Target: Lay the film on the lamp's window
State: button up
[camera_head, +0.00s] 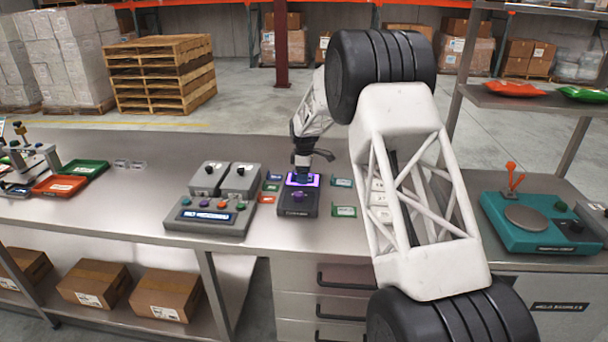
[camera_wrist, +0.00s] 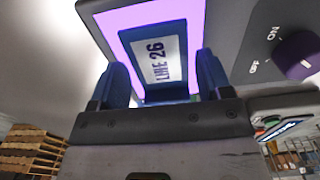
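The film is a dark blue framed card with a white face marked "LINE 26" (camera_wrist: 160,62). In the head view the film (camera_head: 302,180) shows small and blue under my gripper. The lamp (camera_head: 297,205) is a dark box on the bench with a purple dial. Its window (camera_wrist: 120,27) glows violet around the film.
Several small red, blue and green cards (camera_head: 344,212) lie either side of the lamp. A grey console (camera_head: 208,221) with buttons and a display stands at left. A teal scale (camera_head: 540,225) stands at far right. Red and green trays (camera_head: 60,186) lie far left.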

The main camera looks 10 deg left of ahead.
jog(key=shift+o, duration=0.9)
notch_tip(320, 180, up, 12)
jog(key=shift+r, duration=0.15)
dwell(0.4)
dwell(0.4)
